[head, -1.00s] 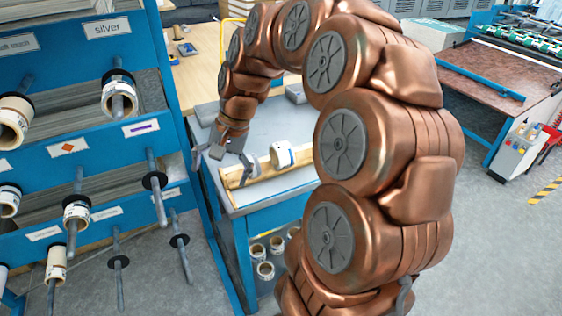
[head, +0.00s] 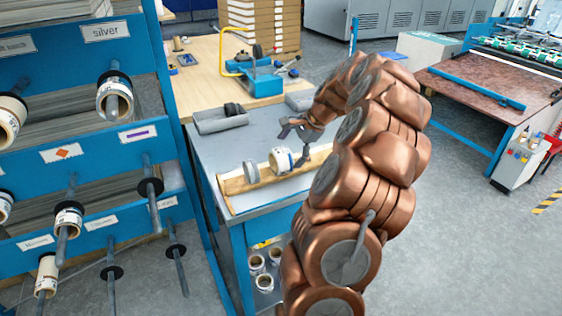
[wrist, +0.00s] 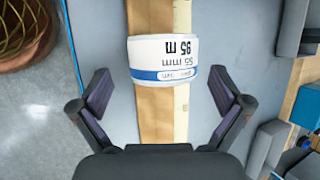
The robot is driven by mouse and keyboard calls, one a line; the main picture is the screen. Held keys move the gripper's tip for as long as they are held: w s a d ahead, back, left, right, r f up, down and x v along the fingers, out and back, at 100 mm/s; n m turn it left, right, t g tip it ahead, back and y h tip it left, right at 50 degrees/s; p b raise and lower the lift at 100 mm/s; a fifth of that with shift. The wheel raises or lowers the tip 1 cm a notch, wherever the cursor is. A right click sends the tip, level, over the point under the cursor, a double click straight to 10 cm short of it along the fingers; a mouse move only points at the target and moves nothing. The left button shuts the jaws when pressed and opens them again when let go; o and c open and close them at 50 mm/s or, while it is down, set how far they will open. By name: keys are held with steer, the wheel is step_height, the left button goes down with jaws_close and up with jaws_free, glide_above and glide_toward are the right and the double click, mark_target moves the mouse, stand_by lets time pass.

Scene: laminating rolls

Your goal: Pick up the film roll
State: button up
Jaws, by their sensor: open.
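The film roll (head: 281,160), white with a blue band, lies on its side in a wooden cradle (head: 236,187) on the grey worktop. In the wrist view the roll (wrist: 173,60) shows printed text, "55 mm 95 m", upside down. My gripper (head: 295,146) is over the right part of the cradle, close to the roll. In the wrist view my gripper (wrist: 160,93) has its two dark pads spread wide, with nothing held between them. The roll appears ahead of the pads, centred between them. I cannot tell the exact height gap.
A grey block (head: 220,119) lies at the back of the worktop. A blue rack (head: 100,150) with rolls on pegs stands at left. More rolls (head: 263,270) sit below the worktop.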

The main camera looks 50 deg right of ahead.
steer(key=shift+d+p+x, duration=0.1)
steer(key=shift+p+x, duration=0.1)
steer(key=shift+x, duration=1.2)
steer(key=shift+d+p+x, duration=0.15)
steer(key=shift+x, duration=1.2)
steer(key=shift+w, duration=0.15)
steer(key=shift+c, duration=0.3)
steer(key=c, duration=1)
